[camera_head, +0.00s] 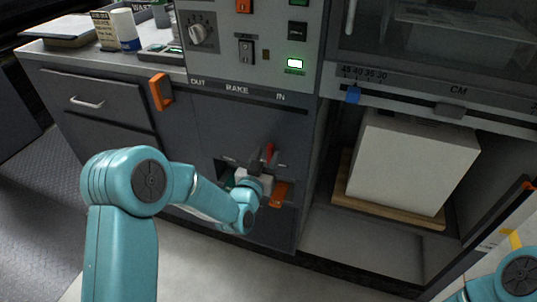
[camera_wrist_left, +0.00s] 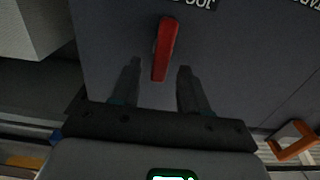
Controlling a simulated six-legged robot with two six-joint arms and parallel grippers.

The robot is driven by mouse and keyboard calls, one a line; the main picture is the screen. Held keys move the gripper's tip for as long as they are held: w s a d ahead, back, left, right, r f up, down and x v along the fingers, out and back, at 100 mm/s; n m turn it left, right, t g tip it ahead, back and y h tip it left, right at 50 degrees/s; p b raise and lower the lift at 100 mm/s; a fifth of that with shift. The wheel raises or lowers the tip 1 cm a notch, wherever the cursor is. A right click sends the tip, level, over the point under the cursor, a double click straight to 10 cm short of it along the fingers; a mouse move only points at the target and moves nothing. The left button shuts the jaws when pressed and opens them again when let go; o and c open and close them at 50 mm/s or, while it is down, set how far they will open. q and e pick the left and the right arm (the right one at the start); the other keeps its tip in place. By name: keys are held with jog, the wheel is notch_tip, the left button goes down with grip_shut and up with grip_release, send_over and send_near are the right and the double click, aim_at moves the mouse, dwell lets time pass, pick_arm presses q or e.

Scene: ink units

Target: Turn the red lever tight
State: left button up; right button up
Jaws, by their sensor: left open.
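The red lever (camera_head: 269,152) is on the dark front of the cabinet, below the "OUT RAKE IN" marking. In the left wrist view the lever (camera_wrist_left: 165,48) hangs nearly upright, tilted slightly, with its lower end between the fingertips. My left gripper (camera_head: 262,160) reaches the lever from below. In the left wrist view the gripper (camera_wrist_left: 158,80) is open, with a finger on each side of the lever and visible gaps. My right gripper is not in view.
An orange handle (camera_head: 281,194) is close to my left gripper. Another orange handle (camera_head: 160,92) is at the upper left. A white block (camera_head: 412,160) stands on a wooden board (camera_head: 390,212) in the open bay to the right.

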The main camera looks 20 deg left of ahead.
pick_arm(q)
jog(key=shift+w, duration=0.9)
grip_shut()
jog(key=shift+d+m+b, duration=0.1)
jog(key=shift+m+b, duration=0.3)
